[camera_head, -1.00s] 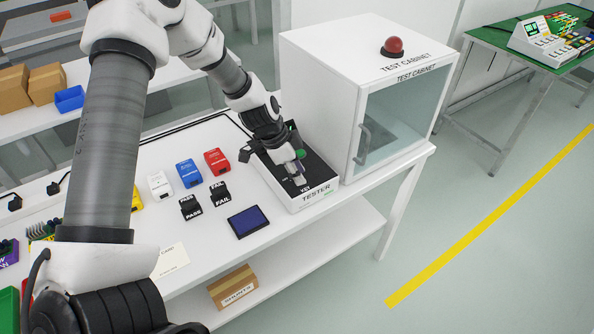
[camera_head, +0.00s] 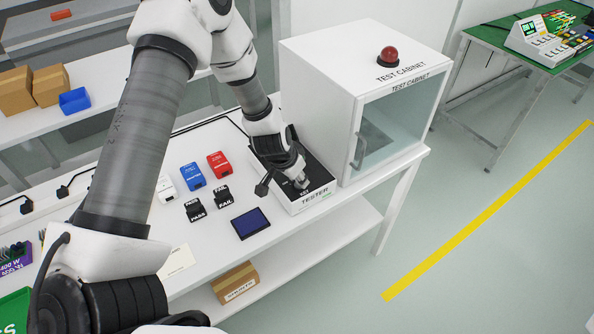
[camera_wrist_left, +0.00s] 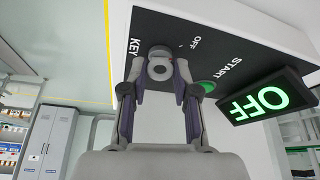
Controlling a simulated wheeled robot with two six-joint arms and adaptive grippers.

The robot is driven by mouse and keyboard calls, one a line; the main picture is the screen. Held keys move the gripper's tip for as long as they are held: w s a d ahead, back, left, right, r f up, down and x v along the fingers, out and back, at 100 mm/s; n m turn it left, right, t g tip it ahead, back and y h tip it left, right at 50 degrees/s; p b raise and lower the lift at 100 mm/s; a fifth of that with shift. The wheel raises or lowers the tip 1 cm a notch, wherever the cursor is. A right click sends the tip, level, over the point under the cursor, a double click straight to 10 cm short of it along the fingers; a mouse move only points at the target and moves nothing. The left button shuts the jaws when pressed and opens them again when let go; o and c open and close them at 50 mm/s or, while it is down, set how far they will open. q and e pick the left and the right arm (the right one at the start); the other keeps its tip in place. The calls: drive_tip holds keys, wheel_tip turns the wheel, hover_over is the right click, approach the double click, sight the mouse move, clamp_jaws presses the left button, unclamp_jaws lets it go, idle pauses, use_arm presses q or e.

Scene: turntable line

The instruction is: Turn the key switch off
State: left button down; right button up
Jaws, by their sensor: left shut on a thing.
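The tester (camera_head: 312,199) is a white box with a black top, standing on the white table beside the test cabinet. My left gripper (camera_head: 301,181) reaches down onto its top near the KEY label. In the left wrist view the left gripper (camera_wrist_left: 159,78) is shut on the round grey key switch (camera_wrist_left: 160,62), one finger on each side. KEY and OFF labels are printed beside the switch. A green start button (camera_wrist_left: 206,87) sits to the right of the fingers. A display (camera_wrist_left: 266,101) reads OFF in green letters. My right gripper is not in view.
The white test cabinet (camera_head: 318,105) with a red dome (camera_head: 389,55) stands right behind the tester. Blue (camera_head: 193,176) and red (camera_head: 219,164) boxes, black PASS and FAIL blocks and a dark blue pad (camera_head: 250,223) lie to the left on the table.

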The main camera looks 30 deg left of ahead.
use_arm(q)
drive_tip(key=n+p, duration=0.1)
drive_tip(key=n, duration=0.1)
drive_tip(key=n+y+p, duration=0.1)
drive_tip(key=n+p, duration=0.1)
drive_tip(key=shift+s+d+y, duration=0.1)
drive_tip(key=shift+d+y, duration=0.05)
drive_tip(key=shift+y, duration=0.15)
drive_tip(key=shift+n+g+y+p, duration=0.3)
drive_tip(key=shift+n+y+p, duration=0.1)
drive_tip(key=shift+n+p, duration=0.6)
drive_tip(key=shift+f, duration=0.1)
drive_tip(key=c, duration=0.9)
unclamp_jaws()
drive_tip(key=shift+o, duration=0.2)
drive_tip(key=v, duration=1.2)
